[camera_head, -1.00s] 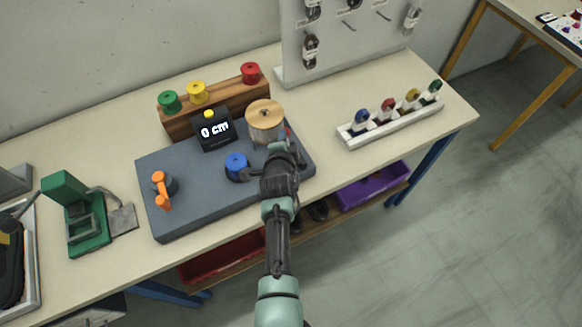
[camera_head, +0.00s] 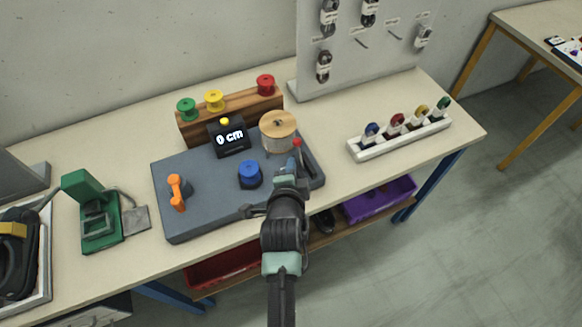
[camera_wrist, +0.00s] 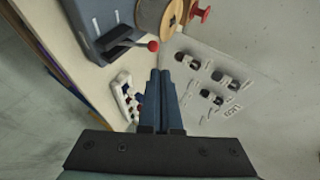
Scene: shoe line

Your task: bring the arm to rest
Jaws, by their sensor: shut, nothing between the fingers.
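My gripper (camera_wrist: 162,100) shows in the wrist view with its two dark fingers together and nothing between them. In the head view my arm reaches up from the bottom edge, and my gripper (camera_head: 290,180) is over the front right part of the grey machine base (camera_head: 205,205). The fingertips are small there and partly hidden by my wrist. The base carries a blue knob (camera_head: 250,174), an orange handle (camera_head: 176,193), a wooden spool (camera_head: 278,126) and a display (camera_head: 229,138) reading 0 cm. A red-tipped lever (camera_head: 297,143) stands just beyond my gripper; whether they touch I cannot tell.
Green, yellow and red spools sit on a wooden block (camera_head: 228,118) behind. A white rack (camera_head: 402,138) with several coloured items is at right, below a pegboard (camera_head: 360,55). A green device (camera_head: 100,220) is at left. Floor (camera_head: 440,260) is clear at the right front.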

